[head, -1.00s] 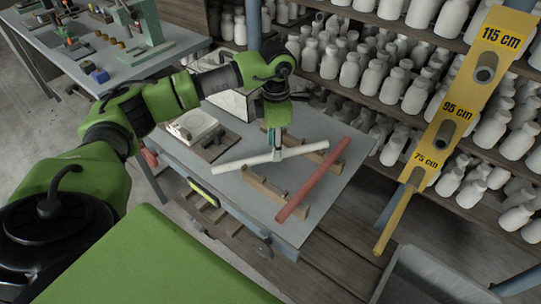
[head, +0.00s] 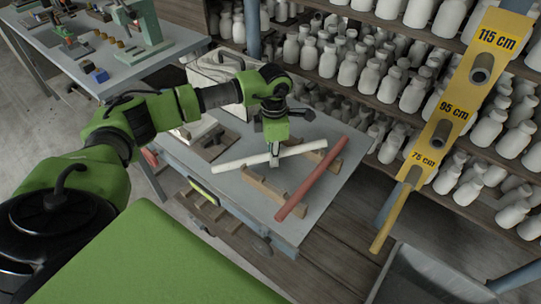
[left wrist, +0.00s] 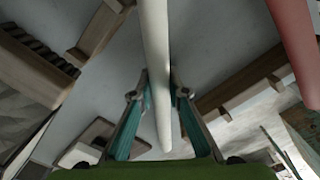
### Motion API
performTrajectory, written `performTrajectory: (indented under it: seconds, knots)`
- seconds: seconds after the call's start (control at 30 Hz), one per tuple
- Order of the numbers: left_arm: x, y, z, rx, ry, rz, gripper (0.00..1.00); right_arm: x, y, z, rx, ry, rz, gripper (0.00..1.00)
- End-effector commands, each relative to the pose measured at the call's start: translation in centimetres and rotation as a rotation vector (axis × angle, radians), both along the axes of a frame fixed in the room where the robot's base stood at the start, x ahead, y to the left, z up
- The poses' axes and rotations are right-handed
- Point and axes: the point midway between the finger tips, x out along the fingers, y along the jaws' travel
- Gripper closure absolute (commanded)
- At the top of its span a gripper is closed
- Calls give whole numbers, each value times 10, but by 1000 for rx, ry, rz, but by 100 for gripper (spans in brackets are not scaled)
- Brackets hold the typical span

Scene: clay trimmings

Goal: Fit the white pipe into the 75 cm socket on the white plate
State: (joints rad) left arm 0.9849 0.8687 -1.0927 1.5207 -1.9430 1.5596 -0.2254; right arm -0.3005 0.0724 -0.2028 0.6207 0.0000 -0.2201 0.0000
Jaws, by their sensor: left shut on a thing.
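The white pipe (head: 238,162) lies slantwise across the wooden rests on the grey table. My left gripper (head: 274,161) points down and is shut on it near its middle. In the left wrist view the white pipe (left wrist: 156,50) runs between the two fingers of the left gripper (left wrist: 160,95). The plate with sockets marked 115, 95 and 75 cm is yellow (head: 459,100), not white, and stands at the right. A yellow pipe (head: 391,220) sticks out of its 75 cm socket (head: 414,173). My right gripper is not in view.
A red pipe (head: 312,178) lies close to the right of the white one, across the wooden rests (head: 267,186). A pale box (head: 216,72) stands at the table's back. Shelves of white bottles (head: 350,70) rise behind. A grey bin (head: 425,275) is at lower right.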

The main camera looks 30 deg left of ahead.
Motion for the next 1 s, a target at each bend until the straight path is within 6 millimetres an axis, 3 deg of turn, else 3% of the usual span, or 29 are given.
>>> performTrajectory:
  seconds: [0.23, 0.4, 0.57, 0.73, 1.0]
  knots:
    - [1, 0, 8, -1, -2, 0, 100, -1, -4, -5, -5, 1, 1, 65]
    - [2, 0, 31, -1, -8, 1, 100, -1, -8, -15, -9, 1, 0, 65]
    - [-19, -4, 54, 0, -6, -3, 100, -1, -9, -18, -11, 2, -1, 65]
    - [-51, -10, 93, 2, -8, -4, 100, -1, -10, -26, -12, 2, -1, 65]
    - [-106, -21, 115, 1, -3, -2, 100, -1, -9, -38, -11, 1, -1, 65]
